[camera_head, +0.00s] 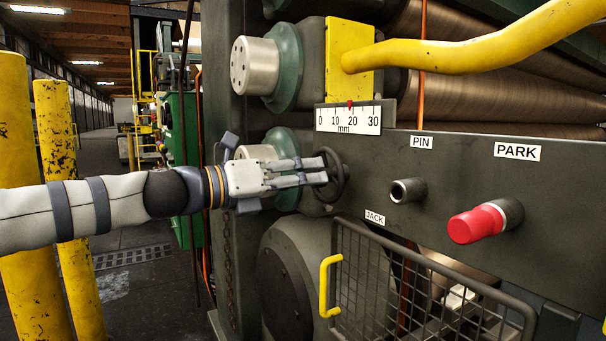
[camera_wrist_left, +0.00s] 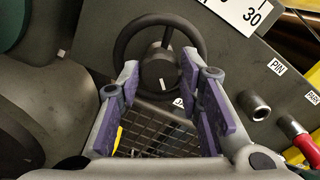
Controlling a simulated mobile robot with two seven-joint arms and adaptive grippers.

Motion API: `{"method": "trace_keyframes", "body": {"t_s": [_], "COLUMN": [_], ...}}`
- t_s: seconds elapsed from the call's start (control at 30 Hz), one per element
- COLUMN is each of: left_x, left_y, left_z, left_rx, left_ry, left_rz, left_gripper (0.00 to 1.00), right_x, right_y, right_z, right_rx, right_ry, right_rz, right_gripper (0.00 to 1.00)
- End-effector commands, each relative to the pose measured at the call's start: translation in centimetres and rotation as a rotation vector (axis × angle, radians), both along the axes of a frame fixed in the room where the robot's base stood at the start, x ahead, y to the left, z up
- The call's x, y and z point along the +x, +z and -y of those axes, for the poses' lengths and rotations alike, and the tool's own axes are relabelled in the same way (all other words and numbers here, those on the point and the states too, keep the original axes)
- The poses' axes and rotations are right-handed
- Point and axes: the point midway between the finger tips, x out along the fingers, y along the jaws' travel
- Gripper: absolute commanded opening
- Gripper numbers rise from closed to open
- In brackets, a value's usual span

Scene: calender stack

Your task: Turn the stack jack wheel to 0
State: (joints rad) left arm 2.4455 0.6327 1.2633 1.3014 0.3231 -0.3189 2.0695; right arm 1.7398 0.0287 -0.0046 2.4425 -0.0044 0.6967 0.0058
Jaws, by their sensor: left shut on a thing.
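The jack wheel (camera_head: 340,184) is a dark round handwheel on the grey panel, above left of the JACK label (camera_head: 375,217). My left gripper (camera_head: 322,170) reaches it from the left, with its fingers at the wheel, shut on it. In the left wrist view the wheel (camera_wrist_left: 119,45) shows its rim, a spoke and a hub with a white mark, and the purple finger pads stand on either side of its lower part. The mm scale (camera_head: 347,128) reads 0 to 30, and its red pointer (camera_head: 350,103) stands just short of 20. My right gripper is not in view.
Right of the wheel are the PIN socket (camera_head: 408,191) and a red PARK knob (camera_head: 475,224). A wire mesh guard (camera_head: 365,265) with a yellow handle (camera_head: 325,285) lies below. A yellow pipe (camera_head: 460,52) crosses above. Yellow posts (camera_head: 58,130) stand at left.

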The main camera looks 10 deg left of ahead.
Motion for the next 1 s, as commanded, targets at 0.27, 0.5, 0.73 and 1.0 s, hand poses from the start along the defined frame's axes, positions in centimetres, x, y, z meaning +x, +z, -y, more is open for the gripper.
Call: {"method": "trace_keyframes", "body": {"t_s": [0.27,0.5,0.73,1.0], "left_x": [-0.08,-0.07,-0.07,-0.08], "left_y": [0.17,0.06,0.0,-0.03], "left_z": [0.06,0.06,0.08,0.08], "left_rx": [0.123,0.207,0.253,0.269], "left_ry": [-0.001,-0.001,-0.001,-0.001], "left_rz": [0.169,0.284,0.347,0.369], "left_gripper": [0.05,0.05,0.05,0.05], "right_x": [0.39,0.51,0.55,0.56], "right_y": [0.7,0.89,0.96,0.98], "right_z": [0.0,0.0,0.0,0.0], "right_rx": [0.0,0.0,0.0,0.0], "right_ry": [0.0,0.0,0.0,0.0], "right_rz": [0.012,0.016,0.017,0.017], "right_gripper": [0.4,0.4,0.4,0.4]}}
